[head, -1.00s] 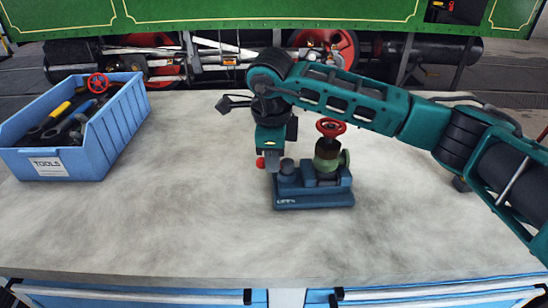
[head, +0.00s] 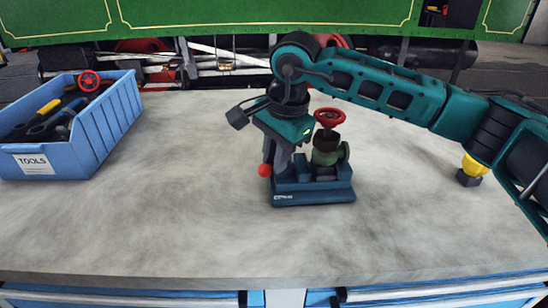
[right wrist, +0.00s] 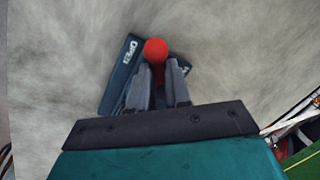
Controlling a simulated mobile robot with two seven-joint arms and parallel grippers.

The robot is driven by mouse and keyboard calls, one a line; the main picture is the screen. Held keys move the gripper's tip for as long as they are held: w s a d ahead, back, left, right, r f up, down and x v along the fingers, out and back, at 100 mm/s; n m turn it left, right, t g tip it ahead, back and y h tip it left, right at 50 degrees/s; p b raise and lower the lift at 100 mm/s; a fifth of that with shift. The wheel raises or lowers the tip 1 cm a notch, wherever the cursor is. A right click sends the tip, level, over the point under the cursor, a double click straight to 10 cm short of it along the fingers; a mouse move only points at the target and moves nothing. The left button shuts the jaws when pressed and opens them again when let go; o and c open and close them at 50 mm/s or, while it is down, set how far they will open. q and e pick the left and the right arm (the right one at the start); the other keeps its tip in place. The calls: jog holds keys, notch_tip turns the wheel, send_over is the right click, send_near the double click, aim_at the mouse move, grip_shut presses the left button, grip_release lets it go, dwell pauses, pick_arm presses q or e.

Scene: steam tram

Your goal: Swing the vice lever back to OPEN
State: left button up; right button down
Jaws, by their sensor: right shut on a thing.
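The vice (head: 312,196) is a dark blue block on the bench, and it also shows in the right wrist view (right wrist: 118,85) with the lettering OPEN on it. Its lever ends in a red ball knob (head: 264,170), at the vice's left side; the knob (right wrist: 155,48) shows just past my fingertips in the wrist view. My right gripper (right wrist: 160,72) is shut on the lever just behind the knob; the lever's shaft is mostly hidden by the fingers. A greenish valve (head: 328,150) with a red handwheel (head: 330,117) stands upright in the vice. My left gripper is not in view.
A blue bin (head: 95,125) labelled TOOLS, holding several tools, stands at the left of the bench (head: 180,215). A yellow and black item (head: 471,170) stands at the right, beneath my right arm. The bench's front and middle left are clear.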

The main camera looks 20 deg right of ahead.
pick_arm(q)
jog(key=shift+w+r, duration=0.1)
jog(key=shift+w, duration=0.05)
pick_arm(e)
jog(key=shift+s+a+n, duration=0.2)
jog(key=shift+s+n, duration=0.05)
jog(key=shift+n, duration=0.35)
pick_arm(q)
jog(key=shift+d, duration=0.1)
pick_arm(e)
jog(key=c, duration=1.2)
grip_release()
jog(key=shift+s, duration=0.1)
jog(key=shift+o, duration=0.6)
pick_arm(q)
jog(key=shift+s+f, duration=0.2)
pick_arm(e)
jog(key=shift+d, duration=0.15)
pick_arm(q)
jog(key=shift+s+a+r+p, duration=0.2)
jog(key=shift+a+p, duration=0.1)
jog(key=shift+p, duration=0.25)
pick_arm(e)
notch_tip(320, 180, up, 13)
jog(key=s+d, duration=0.1)
jog(key=s, duration=0.1)
jog(key=shift+d+f, duration=0.15)
jog(key=shift+d, duration=0.05)
